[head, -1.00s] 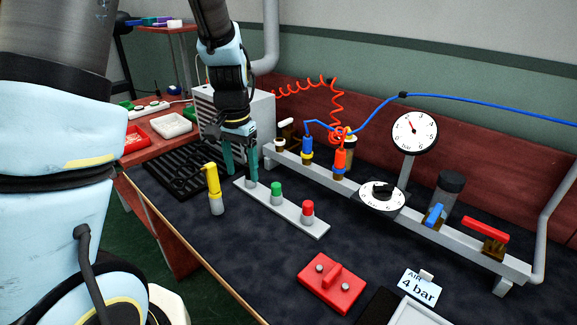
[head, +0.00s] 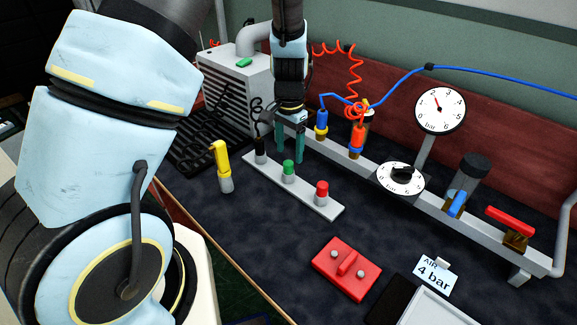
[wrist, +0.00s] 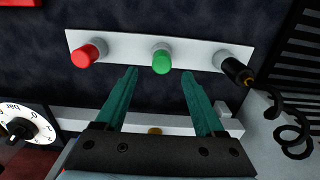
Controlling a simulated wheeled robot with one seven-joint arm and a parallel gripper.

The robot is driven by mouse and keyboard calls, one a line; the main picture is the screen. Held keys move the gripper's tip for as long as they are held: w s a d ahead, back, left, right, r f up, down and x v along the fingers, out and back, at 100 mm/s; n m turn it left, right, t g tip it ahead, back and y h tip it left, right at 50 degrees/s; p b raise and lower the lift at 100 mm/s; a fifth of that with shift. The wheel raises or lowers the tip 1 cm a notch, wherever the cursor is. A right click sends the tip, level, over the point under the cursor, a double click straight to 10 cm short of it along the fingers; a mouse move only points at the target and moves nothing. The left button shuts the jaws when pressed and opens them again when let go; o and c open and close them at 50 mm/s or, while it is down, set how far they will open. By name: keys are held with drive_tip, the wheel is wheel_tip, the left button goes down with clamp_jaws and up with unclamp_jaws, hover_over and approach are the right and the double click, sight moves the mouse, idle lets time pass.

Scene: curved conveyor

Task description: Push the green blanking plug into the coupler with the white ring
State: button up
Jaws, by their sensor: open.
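The green blanking plug (head: 288,168) stands upright in the middle of a pale strip (head: 318,204), between a black plug (head: 260,146) and a red plug (head: 321,188). My gripper (head: 289,157) points down just behind the strip in the head view, open and empty. In the wrist view the green plug (wrist: 161,62) appears between and slightly beyond my fingertips (wrist: 160,73); the fingers do not grip it. I cannot make out the coupler with the white ring now; my arm covers the left part of the rail in the head view.
The rail (head: 436,210) carries a blue connector (head: 321,120), an orange connector (head: 357,137), a dial (head: 401,180) and a red lever (head: 511,221). A pressure gauge (head: 440,110) stands above. A yellow-topped tool (head: 221,163) stands left of the strip. A red block (head: 346,268) lies in front.

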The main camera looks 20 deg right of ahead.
sight(288, 162)
drive_tip(key=shift+w+a+f+p, duration=0.1)
drive_tip(key=shift+f+p, duration=0.55)
drive_tip(key=shift+f, duration=1.5)
clamp_jaws()
